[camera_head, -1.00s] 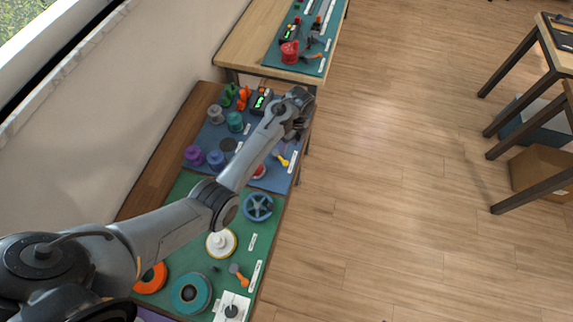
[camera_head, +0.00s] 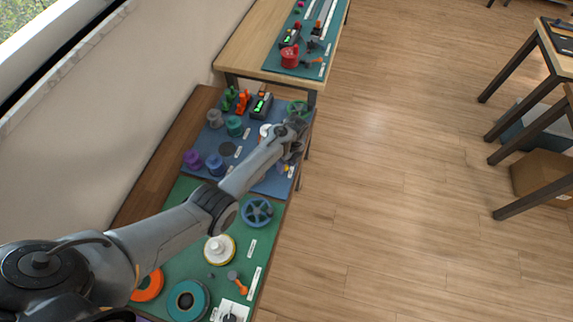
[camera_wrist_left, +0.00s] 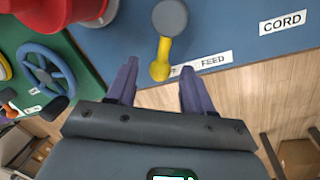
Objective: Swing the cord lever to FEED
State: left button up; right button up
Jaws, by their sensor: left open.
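The cord lever (camera_wrist_left: 165,45) has a grey round pivot and a yellow arm ending in a yellow knob. In the left wrist view it points down toward my gripper, and its knob covers the left part of the FEED label (camera_wrist_left: 213,61). A CORD label (camera_wrist_left: 283,22) lies to the right. My left gripper (camera_wrist_left: 158,90) is open, its fingers spread either side of the knob's line, with no visible contact. In the head view the left gripper (camera_head: 293,148) is over the right edge of the blue mat (camera_head: 246,166), and the lever is mostly hidden. My right gripper is out of view.
A blue handwheel (camera_wrist_left: 45,68) and a red part (camera_wrist_left: 45,10) are left of the lever. Spools, a black box with a green light (camera_head: 262,105) and a green handwheel (camera_head: 298,108) stand on the blue mat. Open floor (camera_head: 400,180) lies to the right.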

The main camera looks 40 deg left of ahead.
pick_arm(q)
jog(key=shift+f, duration=0.15)
grip_shut()
dwell(0.4)
jog(key=w+n, duration=0.1)
jog(key=n, duration=0.2)
jog(key=shift+w+n+h+b, duration=0.3)
jog(key=shift+w+b, duration=0.05)
jog(key=n, duration=0.1)
jog(key=w+n+b, duration=0.1)
jog(key=n, duration=0.1)
jog(key=shift+w+a+n+h, duration=0.3)
jog(key=n, duration=0.1)
jog(key=w+n+b, duration=0.1)
jog(key=a+n, duration=0.1)
jog(key=shift+w+a+n+t+h, duration=0.1)
jog(key=shift+w+n+t+h, duration=0.2)
jog(key=shift+n+h, duration=0.1)
jog(key=shift+w+a+n+b, duration=0.15)
jog(key=shift+a+n+b, duration=0.2)
jog(key=shift+n, duration=0.55)
